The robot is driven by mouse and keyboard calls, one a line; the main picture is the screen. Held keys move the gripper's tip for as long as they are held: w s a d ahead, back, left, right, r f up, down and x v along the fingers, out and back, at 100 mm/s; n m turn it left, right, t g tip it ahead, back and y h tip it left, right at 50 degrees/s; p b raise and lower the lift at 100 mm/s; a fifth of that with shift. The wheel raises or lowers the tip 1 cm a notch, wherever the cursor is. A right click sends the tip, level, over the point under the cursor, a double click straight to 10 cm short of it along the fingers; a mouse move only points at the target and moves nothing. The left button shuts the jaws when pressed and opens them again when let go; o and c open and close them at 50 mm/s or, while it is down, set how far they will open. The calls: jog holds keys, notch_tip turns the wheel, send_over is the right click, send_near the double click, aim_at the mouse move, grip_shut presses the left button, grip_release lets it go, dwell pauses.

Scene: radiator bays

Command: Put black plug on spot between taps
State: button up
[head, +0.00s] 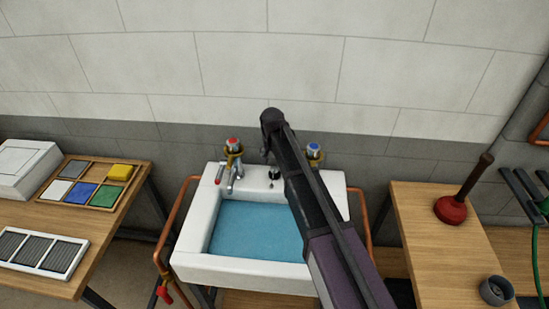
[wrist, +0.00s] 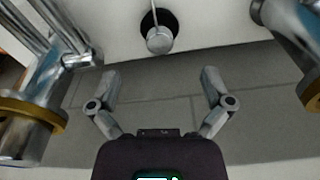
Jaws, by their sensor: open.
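A black round plug (wrist: 152,18) with a silver knob and a thin rod or chain sits on the white sink's back ledge between the taps in the wrist view. In the head view it is a small dark shape (head: 274,172), partly beside my arm. I cannot tell a separate marked spot from it. The red-topped tap (head: 234,160) stands left of it and the blue-topped tap (head: 313,152) right of it. My gripper (wrist: 158,78) is open and empty, its fingertips apart from the plug and on the wall side of it in the wrist view.
The white sink (head: 190,245) holds blue water (head: 250,230). Chrome taps flank the gripper closely in the wrist view. Copper pipes (head: 176,220) run beside the sink. A left bench (head: 30,220) holds a sorting tray; a right bench (head: 430,250) holds a red plunger (head: 451,210).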

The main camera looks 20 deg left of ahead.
aim_at(274, 170)
jog(key=shift+s+d+r+p, duration=0.1)
jog(key=shift+s+r+p, duration=0.05)
jog(key=shift+r+p, duration=0.95)
jog(key=shift+s+r+p, duration=0.1)
jog(key=shift+r+p, duration=0.8)
jog(key=shift+r, duration=0.3)
